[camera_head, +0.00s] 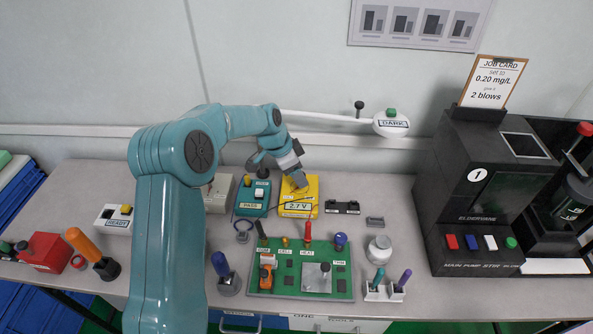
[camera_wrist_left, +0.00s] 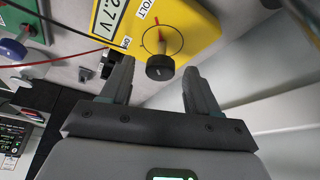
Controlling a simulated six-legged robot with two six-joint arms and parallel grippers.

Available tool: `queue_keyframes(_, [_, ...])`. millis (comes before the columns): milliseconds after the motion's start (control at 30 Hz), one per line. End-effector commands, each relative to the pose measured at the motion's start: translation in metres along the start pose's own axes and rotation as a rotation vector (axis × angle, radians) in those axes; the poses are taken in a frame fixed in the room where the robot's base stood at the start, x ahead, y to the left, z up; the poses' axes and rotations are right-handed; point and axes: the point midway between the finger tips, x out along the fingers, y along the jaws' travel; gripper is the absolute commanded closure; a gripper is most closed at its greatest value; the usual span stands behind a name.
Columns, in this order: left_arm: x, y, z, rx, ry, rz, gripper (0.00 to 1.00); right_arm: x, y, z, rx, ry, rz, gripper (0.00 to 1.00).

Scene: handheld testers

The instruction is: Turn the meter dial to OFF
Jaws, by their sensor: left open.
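The yellow meter (camera_head: 299,207) lies on the bench in the middle of the head view, its display reading 2.7 V. It also shows in the left wrist view (camera_wrist_left: 190,25), with a VOLT label, a thin dark ring and a red mark on its face. The black dial knob (camera_wrist_left: 160,68) stands out from the face there. My left gripper (camera_head: 297,179) is over the upper part of the meter. In the wrist view its open fingers (camera_wrist_left: 158,78) sit on either side of the knob, with gaps at both sides. The head view hides the dial behind the gripper. My right gripper is not visible.
A teal tester (camera_head: 252,197) stands just left of the meter, with thin leads nearby. A green board (camera_head: 300,271) with screwdrivers lies in front. A dark block (camera_head: 342,207) is to the right. A white lamp arm (camera_head: 330,117) crosses behind. The black machine (camera_head: 470,190) stands far right.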

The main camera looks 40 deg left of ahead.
Motion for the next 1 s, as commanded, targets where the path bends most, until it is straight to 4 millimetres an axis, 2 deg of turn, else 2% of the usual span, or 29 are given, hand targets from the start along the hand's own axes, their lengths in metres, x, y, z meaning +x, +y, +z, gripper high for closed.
queue_keyframes(133, [0.000, 0.000, 0.000, 0.000, 0.000, 0.000, 0.39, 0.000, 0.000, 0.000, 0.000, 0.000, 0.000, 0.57])
queue_keyframes(167, [0.000, 0.000, 0.000, 0.000, 0.000, 0.000, 0.43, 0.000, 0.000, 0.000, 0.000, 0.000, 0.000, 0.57])
queue_keyframes(300, [0.000, 0.000, 0.000, 0.000, 0.000, 0.000, 0.88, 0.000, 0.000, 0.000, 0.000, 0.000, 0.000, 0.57])
queue_keyframes(333, [0.000, 0.000, 0.000, 0.000, 0.000, 0.000, 0.95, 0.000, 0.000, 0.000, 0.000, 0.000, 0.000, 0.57])
queue_keyframes(667, [0.000, 0.001, 0.000, -0.031, 0.000, -0.013, 0.95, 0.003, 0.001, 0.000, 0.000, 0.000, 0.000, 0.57])
queue_keyframes(1000, [0.002, 0.003, 0.000, -0.234, 0.001, -0.098, 0.95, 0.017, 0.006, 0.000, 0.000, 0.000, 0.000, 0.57])
